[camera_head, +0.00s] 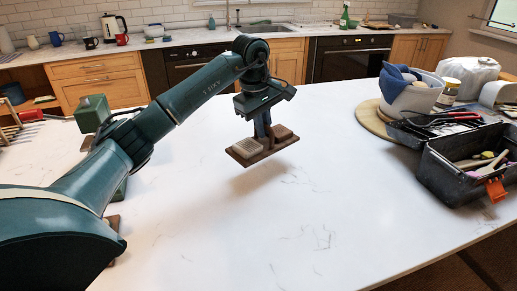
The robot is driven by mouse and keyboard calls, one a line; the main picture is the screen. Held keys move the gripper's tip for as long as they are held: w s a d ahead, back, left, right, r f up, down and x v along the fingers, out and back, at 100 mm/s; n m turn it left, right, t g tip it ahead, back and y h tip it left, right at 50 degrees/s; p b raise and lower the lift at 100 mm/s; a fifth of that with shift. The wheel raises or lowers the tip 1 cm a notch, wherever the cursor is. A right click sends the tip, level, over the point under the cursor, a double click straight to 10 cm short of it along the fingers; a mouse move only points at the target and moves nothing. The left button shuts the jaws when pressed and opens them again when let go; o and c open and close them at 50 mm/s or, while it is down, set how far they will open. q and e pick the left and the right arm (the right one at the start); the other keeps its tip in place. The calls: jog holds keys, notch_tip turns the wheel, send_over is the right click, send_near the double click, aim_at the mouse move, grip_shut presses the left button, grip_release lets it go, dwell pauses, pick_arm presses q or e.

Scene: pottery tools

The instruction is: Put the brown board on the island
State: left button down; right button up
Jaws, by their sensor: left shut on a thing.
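The brown board (266,152) is a small dark brown slab with lighter blocks on its top, one on each side of my gripper. My left gripper (263,137) points down and is shut on the board. The board hangs above the white marble-topped island (230,225), with a soft shadow below it. The fingertips are partly hidden by the blocks. My right gripper does not show.
A dark toolbox (455,185) with tools stands at the right. A round wooden board (372,120) carries a pale bowl with blue cloth (412,93). A dark green object (92,112) stands behind my left arm. The island's middle and front are clear.

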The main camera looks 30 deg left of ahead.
pick_arm(q)
jog(key=shift+f+p, duration=0.5)
jog(key=shift+f, duration=3.5)
jog(key=shift+f, duration=0.1)
jog(key=c, duration=1.5)
grip_release()
jog(key=r, duration=0.4)
jog(key=s+r, duration=0.1)
jog(key=r, duration=0.3)
jog(key=s+r+b, duration=0.1)
jog(key=r, duration=0.3)
jog(key=shift+s+a, duration=0.2)
jog(key=shift+a, duration=0.15)
